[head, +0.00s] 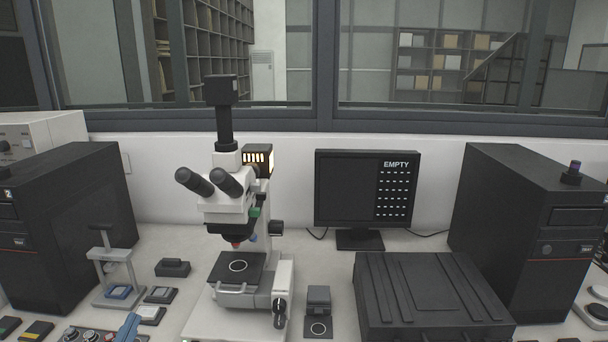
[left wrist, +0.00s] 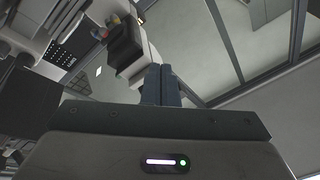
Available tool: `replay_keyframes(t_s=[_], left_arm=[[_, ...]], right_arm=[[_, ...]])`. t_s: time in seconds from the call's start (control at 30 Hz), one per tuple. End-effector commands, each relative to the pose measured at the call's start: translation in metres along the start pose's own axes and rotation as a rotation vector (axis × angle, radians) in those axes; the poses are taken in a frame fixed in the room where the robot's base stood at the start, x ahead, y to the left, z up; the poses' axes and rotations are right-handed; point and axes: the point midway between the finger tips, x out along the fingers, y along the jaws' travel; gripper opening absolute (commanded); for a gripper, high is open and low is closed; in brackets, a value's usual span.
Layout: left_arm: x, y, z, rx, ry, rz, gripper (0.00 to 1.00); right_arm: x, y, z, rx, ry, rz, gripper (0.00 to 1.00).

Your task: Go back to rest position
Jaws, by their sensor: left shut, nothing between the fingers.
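My left gripper (head: 129,327) shows as blue-grey fingertips at the bottom edge of the head view, left of the microscope, in front of the small press. In the left wrist view its two fingers (left wrist: 161,84) are together with nothing between them. My right gripper is in neither view. The small grey hand press (head: 108,262) stands upright on the bench at the left, with a blue piece (head: 118,292) on its base. The left gripper appears apart from the press.
A white microscope (head: 230,200) stands mid-bench. A monitor (head: 366,190) reading EMPTY is behind it. Black cabinets stand left (head: 80,220) and right (head: 520,220). A dark ribbed case (head: 432,292) lies at front right. Small blocks and dials crowd the front left.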

Motion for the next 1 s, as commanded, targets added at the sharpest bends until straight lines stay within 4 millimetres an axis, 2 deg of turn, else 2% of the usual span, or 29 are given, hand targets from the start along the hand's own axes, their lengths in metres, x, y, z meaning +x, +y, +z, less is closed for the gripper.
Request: replay_keyframes(t_s=[0.1,0.17,0.23,0.33,0.4,0.57,0.8,0.87,1.0], left_arm=[[-0.035,0.005,0.040,-0.126,-0.284,-0.069,0.00],[-0.057,0.014,0.060,-0.182,-0.436,-0.075,0.00],[-0.087,0.029,0.080,-0.241,-0.618,-0.057,0.00],[-0.135,0.058,0.099,-0.314,-0.861,0.015,0.00],[-0.165,0.076,0.104,-0.353,-0.997,0.079,0.00],[-0.222,0.111,0.101,-0.414,-1.223,0.232,0.00],[-0.289,0.147,0.077,-0.479,-1.446,0.473,0.00],[-0.305,0.154,0.069,-0.493,-1.490,0.537,0.00],[-0.307,0.176,0.097,-0.490,-1.511,0.549,0.00]], right_arm=[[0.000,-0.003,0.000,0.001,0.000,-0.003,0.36],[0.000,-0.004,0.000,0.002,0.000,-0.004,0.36],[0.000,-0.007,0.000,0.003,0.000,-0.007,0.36],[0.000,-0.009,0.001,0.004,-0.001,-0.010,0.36],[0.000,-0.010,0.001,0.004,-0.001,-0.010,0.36],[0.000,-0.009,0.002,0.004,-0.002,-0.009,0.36],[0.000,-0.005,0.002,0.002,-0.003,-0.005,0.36],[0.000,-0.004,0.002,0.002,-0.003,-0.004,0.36],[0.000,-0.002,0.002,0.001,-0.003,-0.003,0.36]])
